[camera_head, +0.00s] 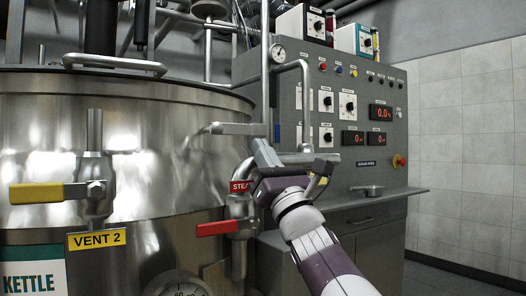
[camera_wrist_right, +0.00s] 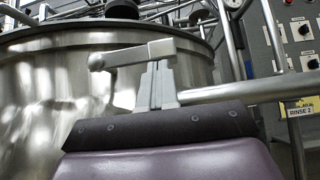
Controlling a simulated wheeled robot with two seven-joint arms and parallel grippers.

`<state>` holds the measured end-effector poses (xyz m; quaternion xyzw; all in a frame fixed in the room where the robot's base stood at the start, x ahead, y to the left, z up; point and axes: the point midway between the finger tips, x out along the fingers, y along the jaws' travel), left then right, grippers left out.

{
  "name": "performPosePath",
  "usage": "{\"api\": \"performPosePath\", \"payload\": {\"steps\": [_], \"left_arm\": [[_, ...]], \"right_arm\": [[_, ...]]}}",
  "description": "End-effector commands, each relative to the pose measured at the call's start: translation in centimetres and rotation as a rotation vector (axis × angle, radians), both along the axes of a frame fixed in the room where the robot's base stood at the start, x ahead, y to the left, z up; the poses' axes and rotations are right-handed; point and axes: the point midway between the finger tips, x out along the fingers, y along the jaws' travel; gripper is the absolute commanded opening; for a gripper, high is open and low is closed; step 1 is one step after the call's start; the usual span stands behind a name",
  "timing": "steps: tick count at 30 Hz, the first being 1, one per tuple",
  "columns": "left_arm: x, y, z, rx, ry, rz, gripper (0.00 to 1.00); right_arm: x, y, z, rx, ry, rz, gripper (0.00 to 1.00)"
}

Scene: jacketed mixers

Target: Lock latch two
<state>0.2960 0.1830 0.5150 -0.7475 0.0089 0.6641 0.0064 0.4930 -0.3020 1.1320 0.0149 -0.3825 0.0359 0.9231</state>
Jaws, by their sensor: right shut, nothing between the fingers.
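A grey lever handle with a rounded end (camera_head: 235,128) sticks out from the upper right side of the steel kettle (camera_head: 150,180). It looks like a latch, but no number shows on it. In the right wrist view a grey bar-like handle (camera_wrist_right: 125,57) lies across just beyond the fingertips. My right gripper (camera_head: 262,152) is shut and empty, just below and right of the lever in the head view. Its closed fingers (camera_wrist_right: 157,80) point at the handle in the wrist view. I cannot tell whether they touch it. My left gripper is not in view.
A red-handled valve (camera_head: 217,228) sits just below my right gripper, and a yellow-handled valve (camera_head: 48,192) above the VENT 2 label (camera_head: 97,239) is at left. A steel pipe (camera_head: 306,100) and the control cabinet (camera_head: 350,115) stand close on the right.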

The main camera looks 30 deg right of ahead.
Motion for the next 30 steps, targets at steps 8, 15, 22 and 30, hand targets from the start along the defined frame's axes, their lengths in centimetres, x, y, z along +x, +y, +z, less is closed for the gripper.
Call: {"api": "performPosePath", "payload": {"steps": [8,15,22,30], "left_arm": [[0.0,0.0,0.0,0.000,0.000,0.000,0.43],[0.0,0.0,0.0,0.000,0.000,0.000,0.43],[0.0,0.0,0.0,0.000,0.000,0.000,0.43],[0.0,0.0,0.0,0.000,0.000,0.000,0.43]], "right_arm": [[0.0,0.0,0.0,0.000,0.000,0.000,0.00],[0.0,-0.2,0.3,-0.032,-0.004,-0.001,0.00],[0.0,-0.3,0.7,-0.067,-0.009,0.000,0.00],[0.0,-0.5,1.2,-0.122,-0.013,0.000,0.00]]}}
